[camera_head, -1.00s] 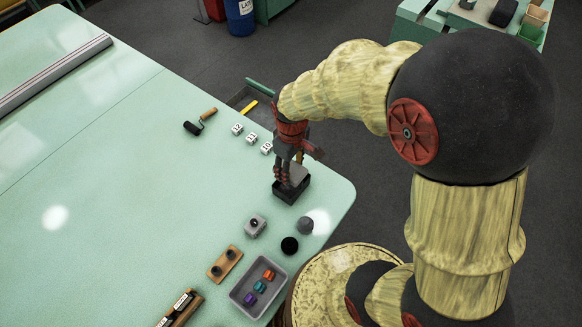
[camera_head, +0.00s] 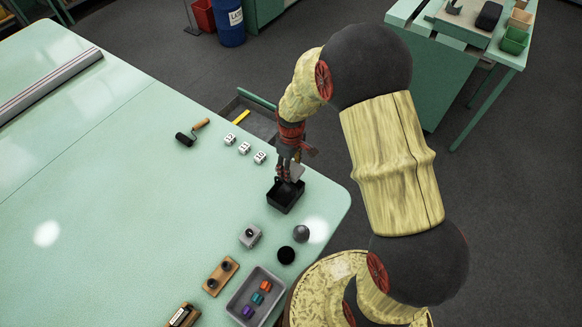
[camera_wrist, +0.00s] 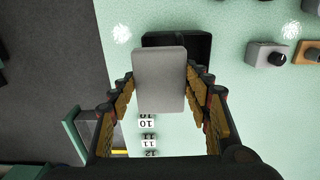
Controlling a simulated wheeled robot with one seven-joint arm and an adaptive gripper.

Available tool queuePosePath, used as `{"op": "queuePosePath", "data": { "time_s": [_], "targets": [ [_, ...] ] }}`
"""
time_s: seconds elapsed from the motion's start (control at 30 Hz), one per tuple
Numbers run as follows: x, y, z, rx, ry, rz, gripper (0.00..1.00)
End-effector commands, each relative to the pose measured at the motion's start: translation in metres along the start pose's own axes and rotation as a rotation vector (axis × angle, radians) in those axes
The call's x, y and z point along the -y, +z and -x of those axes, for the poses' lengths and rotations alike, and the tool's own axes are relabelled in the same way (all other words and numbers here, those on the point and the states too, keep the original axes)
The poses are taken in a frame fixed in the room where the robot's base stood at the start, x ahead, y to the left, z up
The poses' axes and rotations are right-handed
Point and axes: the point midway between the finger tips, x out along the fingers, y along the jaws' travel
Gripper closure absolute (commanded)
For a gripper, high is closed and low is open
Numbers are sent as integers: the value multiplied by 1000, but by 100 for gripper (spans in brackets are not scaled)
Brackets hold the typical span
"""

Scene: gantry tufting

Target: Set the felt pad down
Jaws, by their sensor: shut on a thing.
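My gripper (camera_wrist: 158,88) is shut on a grey rectangular felt pad (camera_wrist: 159,80), held between its two fingers in the wrist view. In the head view my gripper (camera_head: 288,172) points down above the small black open box (camera_head: 286,201) near the table's right edge. In the wrist view the pad hides part of the black box (camera_wrist: 202,45). I cannot tell the exact gap between the pad and the box.
White number blocks (camera_head: 244,148) and a black roller (camera_head: 186,138) lie behind the box. In front are a grey knobbed block (camera_head: 250,236), a round black piece (camera_head: 286,255), a grey dome (camera_head: 301,233) and a grey tray (camera_head: 243,305).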

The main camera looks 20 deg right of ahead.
Motion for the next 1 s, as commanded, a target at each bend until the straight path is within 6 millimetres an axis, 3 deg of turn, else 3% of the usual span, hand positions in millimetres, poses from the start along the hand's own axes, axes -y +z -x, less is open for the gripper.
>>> {"op": "queuePosePath", "data": {
  "time_s": [0.8,0.83,1.0],
  "targets": [
    [0,0,-16,-1,1,0,75],
    [0,0,-16,-1,1,0,51],
    [0,0,-15,-1,1,0,42]
  ]
}}
